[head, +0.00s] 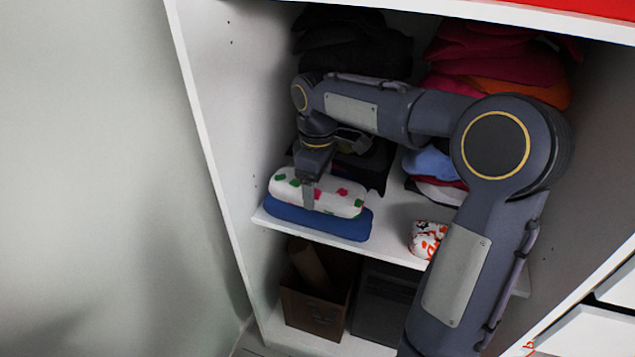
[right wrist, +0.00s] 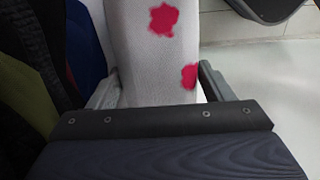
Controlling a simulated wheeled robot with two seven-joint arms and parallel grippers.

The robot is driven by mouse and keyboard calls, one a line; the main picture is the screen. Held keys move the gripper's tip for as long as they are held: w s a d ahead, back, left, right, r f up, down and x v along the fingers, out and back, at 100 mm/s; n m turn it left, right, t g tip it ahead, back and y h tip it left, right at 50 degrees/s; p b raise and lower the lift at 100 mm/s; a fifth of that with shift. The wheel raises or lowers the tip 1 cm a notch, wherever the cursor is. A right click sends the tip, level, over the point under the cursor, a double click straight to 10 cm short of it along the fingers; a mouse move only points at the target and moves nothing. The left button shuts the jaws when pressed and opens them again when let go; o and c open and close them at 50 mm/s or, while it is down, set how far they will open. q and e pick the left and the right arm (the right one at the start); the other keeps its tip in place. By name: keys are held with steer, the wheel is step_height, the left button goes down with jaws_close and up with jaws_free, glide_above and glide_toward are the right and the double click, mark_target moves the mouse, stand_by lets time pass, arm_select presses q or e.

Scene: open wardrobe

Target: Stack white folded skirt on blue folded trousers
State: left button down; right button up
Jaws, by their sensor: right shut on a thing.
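The white folded skirt (head: 342,197), with red and green spots, sits directly above the blue folded trousers (head: 325,221) at the front left of the shelf. Their edges look in line and no clear gap shows between them, but I cannot tell how much weight rests on the trousers. My right gripper (head: 309,196) reaches down from above and is shut on the skirt. My left gripper is not in view.
The shelf (head: 391,224) has bare room right of the trousers. A white and orange patterned cloth (head: 427,238) lies farther right. Dark clothes (head: 352,48) and red clothes (head: 480,50) are stacked behind. A brown box (head: 315,305) stands below. The wardrobe's left wall (head: 232,110) is close.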

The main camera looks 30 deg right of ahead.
steer(key=shift+f, duration=0.4)
steer(key=o, duration=0.8)
steer(key=shift+c, duration=0.3)
step_height(320, 180, up, 9)
steer(key=p, duration=0.8)
steer(key=shift+p, duration=0.3)
